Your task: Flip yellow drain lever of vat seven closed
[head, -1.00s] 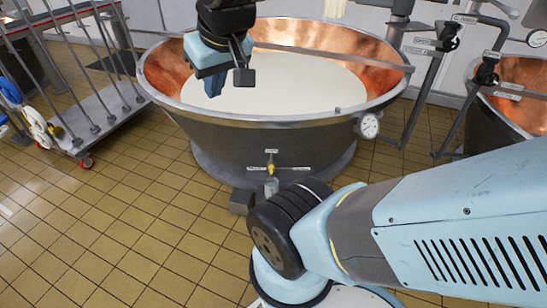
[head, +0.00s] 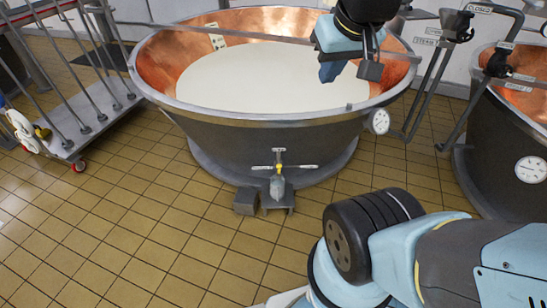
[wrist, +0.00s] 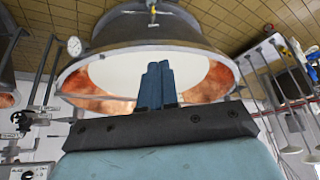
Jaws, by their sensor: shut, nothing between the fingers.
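The large copper-lined vat (head: 200,125), filled with white liquid, stands ahead of me. I cannot read a vat number. At its front foot is a drain valve (head: 277,188) with a small yellow lever (head: 279,167) and pale labels around it, too small to read. The lever looks roughly upright, but its exact position is unclear. My gripper (head: 327,74) is above the right part of the vat, well away from the lever. In the wrist view its blue fingers (wrist: 156,85) are together and empty, with the vat rim (wrist: 150,48) beyond and the drain fittings (wrist: 152,10) at the top edge.
A second vat (head: 500,150) with a gauge stands at the right. Pipes and valve handles (head: 455,30) run between the vats. A wheeled rack (head: 75,135) is at the left. A small grey block (head: 246,201) sits beside the drain. The tiled floor (head: 130,230) in front is clear.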

